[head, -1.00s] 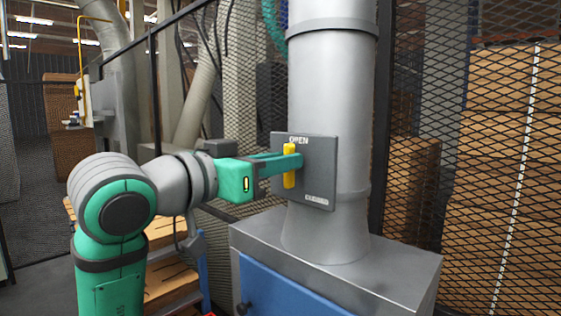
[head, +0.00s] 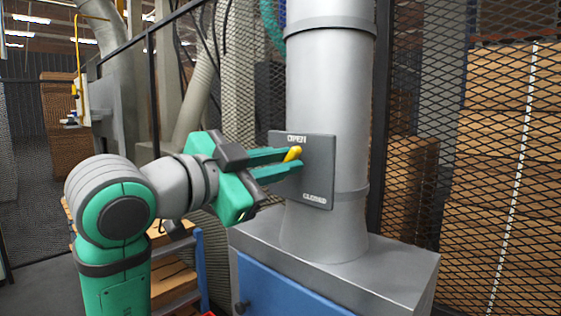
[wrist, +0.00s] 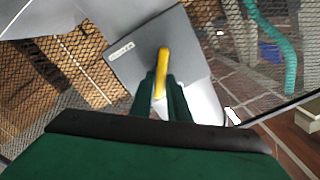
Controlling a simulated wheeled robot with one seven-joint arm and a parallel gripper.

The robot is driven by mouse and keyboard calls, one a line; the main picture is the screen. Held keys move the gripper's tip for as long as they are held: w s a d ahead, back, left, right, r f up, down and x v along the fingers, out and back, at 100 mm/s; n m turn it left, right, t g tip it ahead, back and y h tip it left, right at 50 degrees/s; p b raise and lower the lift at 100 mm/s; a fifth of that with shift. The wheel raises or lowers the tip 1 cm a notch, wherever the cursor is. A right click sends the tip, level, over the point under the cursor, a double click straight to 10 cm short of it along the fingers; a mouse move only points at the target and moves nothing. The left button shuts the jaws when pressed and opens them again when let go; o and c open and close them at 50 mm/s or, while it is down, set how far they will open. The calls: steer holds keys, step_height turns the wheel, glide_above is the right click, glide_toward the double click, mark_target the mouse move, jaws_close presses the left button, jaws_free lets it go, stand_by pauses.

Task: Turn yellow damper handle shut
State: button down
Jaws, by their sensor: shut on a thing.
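The yellow damper handle (head: 293,154) sits on a grey square plate (head: 318,178) fixed to the front of the grey vertical duct. The plate reads OPEN at its top and CLOSED at its lower right. In the head view the handle is tilted off vertical, and its visible end lies just below OPEN. My gripper (head: 290,160) is shut on the handle, one green finger above it and one below. The handle (wrist: 161,72) also shows in the wrist view between the two fingers (wrist: 160,95). The fingers hide part of the handle in the head view.
The duct (head: 328,85) rises from a grey cabinet top (head: 385,262) with a blue front (head: 285,290). Wire mesh fencing (head: 500,170) stands behind and to the right, with stacked brown boxes beyond. A wooden-topped stand (head: 172,285) is below my arm.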

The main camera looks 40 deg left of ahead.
steer(key=m, duration=0.6)
steer(key=f+m, duration=0.1)
steer(key=m, duration=0.3)
steer(key=shift+d, duration=0.15)
steer(key=shift+m, duration=0.3)
stand_by(0.3)
steer(key=c, duration=1.8)
jaws_free()
steer(key=shift+s, duration=0.15)
steer(key=s, duration=1)
steer(key=shift+s+a, duration=0.3)
steer(key=shift+a, duration=0.1)
